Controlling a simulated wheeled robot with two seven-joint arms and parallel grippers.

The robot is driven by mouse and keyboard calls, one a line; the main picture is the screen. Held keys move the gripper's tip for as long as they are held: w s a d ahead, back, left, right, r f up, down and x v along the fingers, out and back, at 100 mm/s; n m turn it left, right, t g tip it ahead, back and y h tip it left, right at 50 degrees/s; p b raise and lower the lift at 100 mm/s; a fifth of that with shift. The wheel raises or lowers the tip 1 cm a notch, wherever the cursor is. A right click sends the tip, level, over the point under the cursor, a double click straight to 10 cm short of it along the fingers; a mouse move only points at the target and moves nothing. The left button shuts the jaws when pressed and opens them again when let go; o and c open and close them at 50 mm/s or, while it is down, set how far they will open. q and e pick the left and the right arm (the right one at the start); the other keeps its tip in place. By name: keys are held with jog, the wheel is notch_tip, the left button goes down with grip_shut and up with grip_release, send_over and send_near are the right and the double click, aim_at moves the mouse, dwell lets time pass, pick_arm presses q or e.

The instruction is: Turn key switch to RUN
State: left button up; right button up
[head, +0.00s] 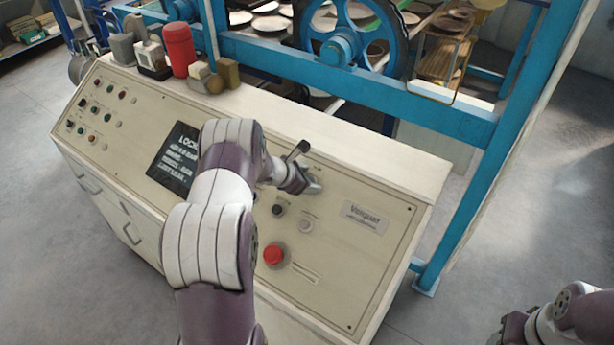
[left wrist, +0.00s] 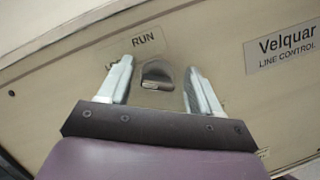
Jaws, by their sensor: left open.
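The key switch (left wrist: 157,75) is a small grey metal piece on the cream panel, seen in the left wrist view. The RUN label (left wrist: 147,40) is printed just above it. Another label to its upper left is partly covered by a finger, with only its first letters showing. My left gripper (left wrist: 162,80) is open, with one finger on each side of the key switch and visible gaps between. In the head view the left gripper (head: 310,182) is at the panel's upper right, and the switch cannot be made out there. My right gripper does not show; only part of the right arm does.
The control panel (head: 335,255) has a red button (head: 273,254), small knobs, a Velquar nameplate (head: 366,217) and a dark lockout sign (head: 172,160). A red cylinder (head: 179,48) and small blocks stand on its back ledge. A blue frame (head: 430,105) rises behind.

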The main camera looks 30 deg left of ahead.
pick_arm(q)
jog(key=shift+w+a+f, duration=0.1)
jog(key=shift+c, duration=1.2)
jog(key=c, duration=0.8)
